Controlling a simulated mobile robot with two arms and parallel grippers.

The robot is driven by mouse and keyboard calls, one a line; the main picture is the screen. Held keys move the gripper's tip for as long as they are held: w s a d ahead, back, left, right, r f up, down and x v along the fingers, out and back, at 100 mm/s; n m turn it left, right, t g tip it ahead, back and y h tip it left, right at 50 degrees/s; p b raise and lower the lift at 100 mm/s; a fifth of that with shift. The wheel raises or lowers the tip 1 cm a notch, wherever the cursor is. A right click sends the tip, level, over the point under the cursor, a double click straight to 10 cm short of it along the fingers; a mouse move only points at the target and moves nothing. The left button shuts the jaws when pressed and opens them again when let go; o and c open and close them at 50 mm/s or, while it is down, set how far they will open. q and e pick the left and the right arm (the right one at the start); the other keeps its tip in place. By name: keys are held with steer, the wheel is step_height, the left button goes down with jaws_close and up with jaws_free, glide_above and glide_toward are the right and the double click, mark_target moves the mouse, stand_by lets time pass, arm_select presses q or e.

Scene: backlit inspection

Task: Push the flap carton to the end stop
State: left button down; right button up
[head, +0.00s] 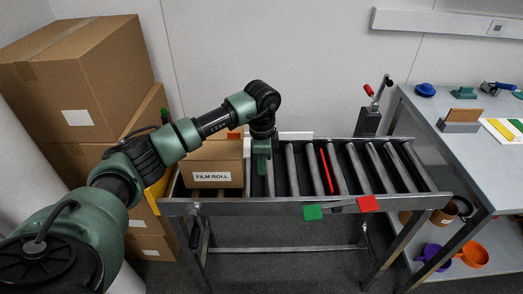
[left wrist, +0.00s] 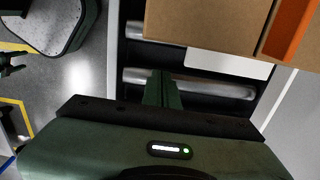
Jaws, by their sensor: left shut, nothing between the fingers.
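A brown carton (head: 212,165) labelled "FILM ROLL" sits on the left part of the roller conveyor (head: 430,200). An orange strip (head: 235,133) shows at its back top edge. My left gripper (head: 262,168) points down over the rollers just right of the carton, shut and empty. In the left wrist view the fingers (left wrist: 161,88) are over a roller, with the carton (left wrist: 205,20), its white label and the orange strip (left wrist: 290,30) beyond them. I cannot tell whether they touch the carton. No end stop is clearly identifiable. My right gripper is not in view.
The rollers right of my gripper are clear, with a red line (head: 326,170) across them. Green (head: 313,212) and red (head: 368,204) plates are on the front rail. A red-handled lever (head: 372,105) stands behind. Tall cartons (head: 85,85) stand left; a workbench (head: 470,160) stands right.

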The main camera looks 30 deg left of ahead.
arm_select(q)
steer(key=a, duration=0.1)
steer(key=s+p, duration=0.1)
steer(key=a+f, duration=0.1)
steer(key=shift+s+a, duration=0.25)
steer(key=shift+a, duration=0.1)
steer(key=shift+s+a, duration=0.3)
steer(key=shift+a, duration=0.05)
